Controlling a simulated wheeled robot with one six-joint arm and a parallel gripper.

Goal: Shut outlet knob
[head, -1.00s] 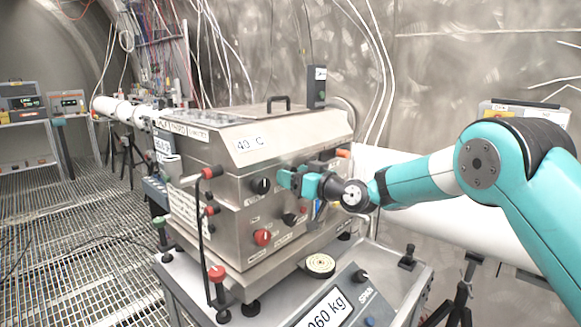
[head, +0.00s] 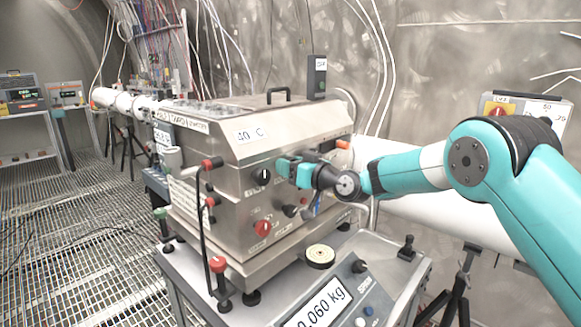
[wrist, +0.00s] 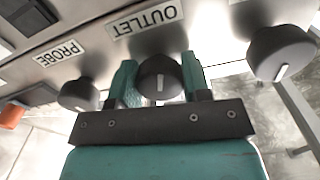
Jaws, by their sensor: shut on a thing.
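The outlet knob (wrist: 160,80) is black and round with a white pointer line, below the upside-down OUTLET label (wrist: 146,22) in the wrist view. My gripper (wrist: 160,84) is shut on it, one teal finger on each side. The pointer line runs along the fingers, towards my gripper's body. In the head view my gripper (head: 284,166) reaches the front of the steel box (head: 225,200); the outlet knob is hidden there behind the fingers.
In the wrist view, a PROBE knob (wrist: 79,94) sits left and another black knob (wrist: 281,53) right of my gripper, both close. In the head view, a red knob (head: 263,228) is lower on the box. A scale (head: 335,295) stands in front.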

